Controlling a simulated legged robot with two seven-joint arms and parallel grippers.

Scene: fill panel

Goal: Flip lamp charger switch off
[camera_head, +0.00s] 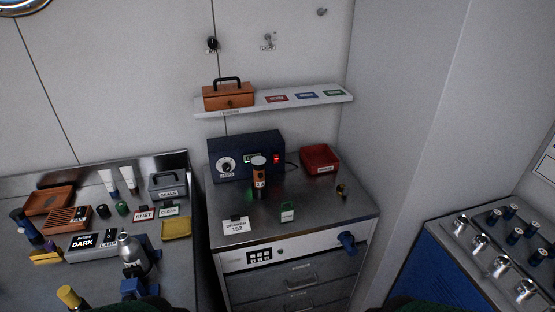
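The lamp charger appears to be the dark blue box (245,148) at the back of the metal-topped cabinet. Its front has a round white dial (227,167) at the left and a small glowing red light or switch (277,158) at the right. I cannot tell the switch position at this size. A copper-and-black lamp (259,180) stands upright in front of the box and hides part of its front, with a green glow beside its base. Neither gripper is in view; only dark green parts, probably mine, show at the bottom edge.
A shelf (310,97) with an orange toolbox (228,95) is above. The left counter is cluttered; the cabinet top's front right is mostly clear.

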